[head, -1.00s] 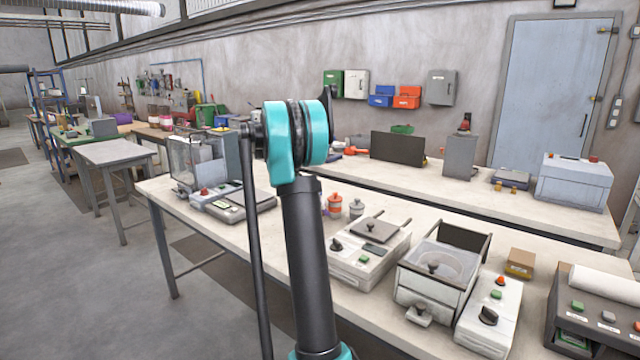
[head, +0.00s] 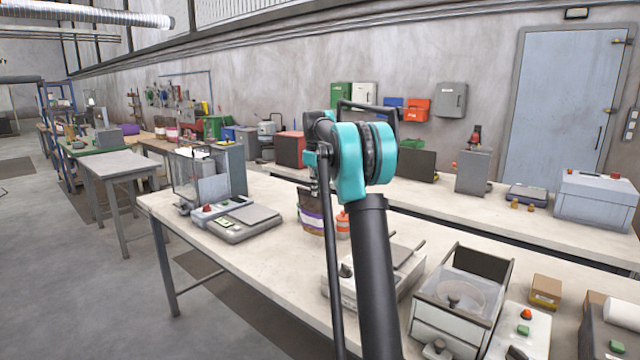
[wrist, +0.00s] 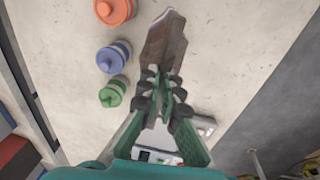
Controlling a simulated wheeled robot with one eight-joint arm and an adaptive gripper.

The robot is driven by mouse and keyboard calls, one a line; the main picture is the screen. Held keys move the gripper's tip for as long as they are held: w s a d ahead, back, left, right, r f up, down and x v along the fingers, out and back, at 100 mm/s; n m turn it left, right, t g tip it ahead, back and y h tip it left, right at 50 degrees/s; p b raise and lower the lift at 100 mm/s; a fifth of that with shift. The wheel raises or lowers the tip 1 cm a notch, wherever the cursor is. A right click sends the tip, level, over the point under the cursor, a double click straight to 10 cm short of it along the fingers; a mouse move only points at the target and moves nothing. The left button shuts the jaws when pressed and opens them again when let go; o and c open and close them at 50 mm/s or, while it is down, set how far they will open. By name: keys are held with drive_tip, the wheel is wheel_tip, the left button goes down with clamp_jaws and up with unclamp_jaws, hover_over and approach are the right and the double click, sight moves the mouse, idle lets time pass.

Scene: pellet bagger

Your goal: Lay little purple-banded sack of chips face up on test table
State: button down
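The little sack of chips (head: 312,214) shows in the head view below my gripper, with a dark brown top, a purple band and a pale strip. It looks upright, close over or on the long pale table (head: 262,262); I cannot tell whether it touches. In the wrist view the sack (wrist: 164,48) is a narrow brown shape seen from above, between the green fingers of my gripper (wrist: 164,92), which look closed on it. My gripper (head: 306,185) is partly hidden by my arm in the head view. Which table is the test table is not marked.
Orange (wrist: 114,10), blue (wrist: 113,56) and green (wrist: 113,93) jars stand beside the sack. A flat scale (head: 236,222) lies to the left, appliances (head: 460,300) to the right. A bare grey table (head: 120,162) stands farther left across an aisle.

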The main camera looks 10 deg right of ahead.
drive_tip(key=shift+s+a+f, duration=0.15)
drive_tip(key=shift+a+f, duration=0.05)
drive_tip(key=shift+f, duration=0.35)
drive_tip(key=shift+s+a+f, duration=0.1)
drive_tip(key=shift+a+f, duration=0.1)
drive_tip(key=shift+f, duration=0.35)
drive_tip(key=s+a+f+t+h, duration=0.3)
drive_tip(key=a+f+h, duration=0.1)
drive_tip(key=a, duration=0.1)
drive_tip(key=s+a+f+t+h, duration=0.3)
drive_tip(key=s+a+f, duration=0.1)
drive_tip(key=a, duration=0.1)
drive_tip(key=s+a+f+t+h, duration=0.3)
drive_tip(key=a+f+h, duration=0.1)
drive_tip(key=a+f, duration=0.1)
drive_tip(key=shift+s+n+h, duration=0.3)
drive_tip(key=shift+s, duration=0.1)
drive_tip(key=shift+s+a+f+t+h, duration=0.15)
drive_tip(key=shift+f+h, duration=0.1)
drive_tip(key=shift+f, duration=0.25)
drive_tip(key=shift+s+a+f+t+h, duration=0.1)
drive_tip(key=shift+f+t+h, duration=0.15)
drive_tip(key=shift+f, duration=0.25)
drive_tip(key=shift+s+a+f+t+h, duration=0.15)
drive_tip(key=shift+f+h, duration=0.15)
drive_tip(key=shift+f, duration=0.2)
drive_tip(key=c, duration=1.6)
unclamp_jaws()
drive_tip(key=shift+c, duration=0.2)
